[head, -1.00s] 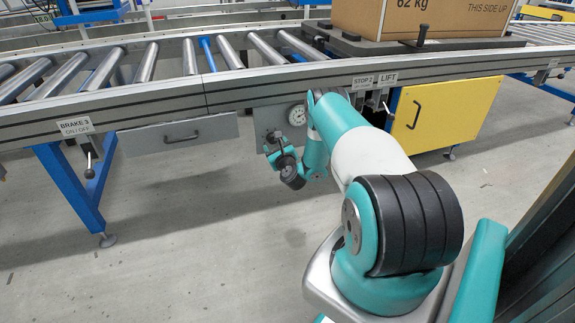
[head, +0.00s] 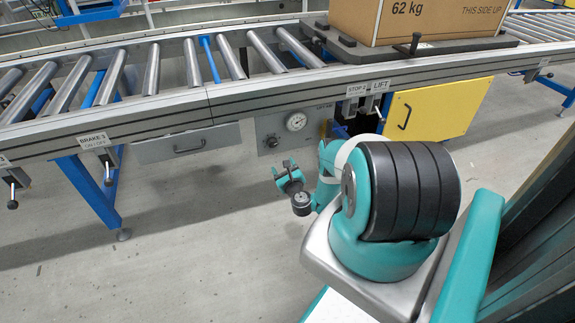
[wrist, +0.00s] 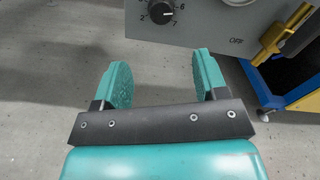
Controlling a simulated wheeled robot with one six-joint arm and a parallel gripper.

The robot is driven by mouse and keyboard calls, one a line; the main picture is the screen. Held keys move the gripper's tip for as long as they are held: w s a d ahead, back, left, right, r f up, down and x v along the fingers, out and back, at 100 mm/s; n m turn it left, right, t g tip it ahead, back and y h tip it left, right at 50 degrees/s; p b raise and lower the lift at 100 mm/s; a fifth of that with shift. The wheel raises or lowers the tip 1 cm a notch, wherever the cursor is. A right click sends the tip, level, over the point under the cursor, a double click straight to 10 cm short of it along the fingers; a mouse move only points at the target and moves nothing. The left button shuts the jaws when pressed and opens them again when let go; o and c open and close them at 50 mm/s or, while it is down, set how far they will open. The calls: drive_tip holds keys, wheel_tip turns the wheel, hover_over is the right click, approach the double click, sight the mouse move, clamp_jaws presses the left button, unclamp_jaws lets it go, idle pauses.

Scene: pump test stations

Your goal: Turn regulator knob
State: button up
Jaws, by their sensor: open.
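The regulator knob (head: 271,141) is a small dark round knob on the grey panel (head: 262,128) under the conveyor, below and left of a round gauge (head: 296,121).
A yellow lever (wrist: 284,36) marked OFF is right of the knob. STOP 2 and LIFT levers (head: 369,102) hang beside a yellow cabinet (head: 430,106). A drawer (head: 188,145) is to the left. The conveyor rail (head: 150,121) overhangs the panel. Floor in front is clear.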

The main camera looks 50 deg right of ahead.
drive_tip(key=shift+p+v, duration=1.7)
drive_tip(key=shift+v, duration=0.4)
drive_tip(key=shift+w+r, duration=0.1)
drive_tip(key=shift+w, duration=0.05)
